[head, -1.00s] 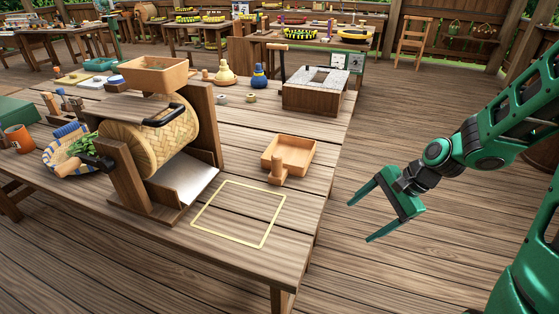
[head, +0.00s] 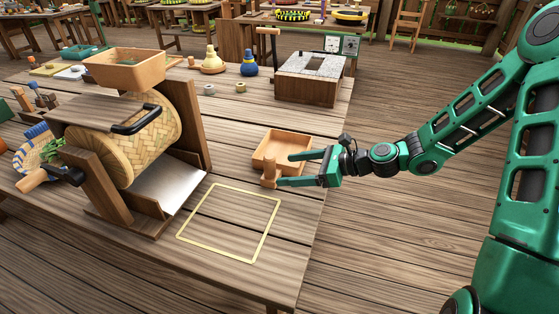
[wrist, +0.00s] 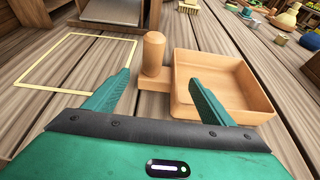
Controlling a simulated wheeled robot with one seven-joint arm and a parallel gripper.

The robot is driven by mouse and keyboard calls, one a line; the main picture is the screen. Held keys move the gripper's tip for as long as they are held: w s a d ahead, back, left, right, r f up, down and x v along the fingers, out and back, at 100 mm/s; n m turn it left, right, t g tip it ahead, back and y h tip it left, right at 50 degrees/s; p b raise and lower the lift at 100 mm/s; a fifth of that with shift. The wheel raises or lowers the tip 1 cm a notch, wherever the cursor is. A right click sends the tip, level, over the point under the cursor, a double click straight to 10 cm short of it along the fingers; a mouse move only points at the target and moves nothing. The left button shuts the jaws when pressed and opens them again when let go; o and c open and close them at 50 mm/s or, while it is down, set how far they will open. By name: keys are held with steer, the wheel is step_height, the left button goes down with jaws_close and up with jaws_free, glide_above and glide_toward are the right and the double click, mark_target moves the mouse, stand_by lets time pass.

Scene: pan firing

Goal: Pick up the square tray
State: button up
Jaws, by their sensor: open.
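The square tray (head: 280,146) is a shallow light-wood box on the table, with an upright peg-like handle (head: 268,172) at its near side. In the wrist view the tray (wrist: 240,85) lies right of centre and its rounded handle (wrist: 153,52) stands just beyond the fingers. My gripper (head: 285,169) is open and empty, reaching in from the right with its fingers pointing at the handle. In the wrist view the handle shows between the two fingertips (wrist: 158,84). Whether a finger touches the tray or handle cannot be told.
A yellow square outline (head: 272,225) marks bare table in front. A woven drum (head: 150,140) in a wooden stand with a metal chute (head: 170,184) stands to the left. A stone-topped wooden box (head: 308,80) is behind. The table's right edge runs under my arm.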

mark_target(274, 172)
steer(key=shift+s+x, duration=0.2)
steer(key=shift+x, duration=2.85)
steer(key=c, duration=1.3)
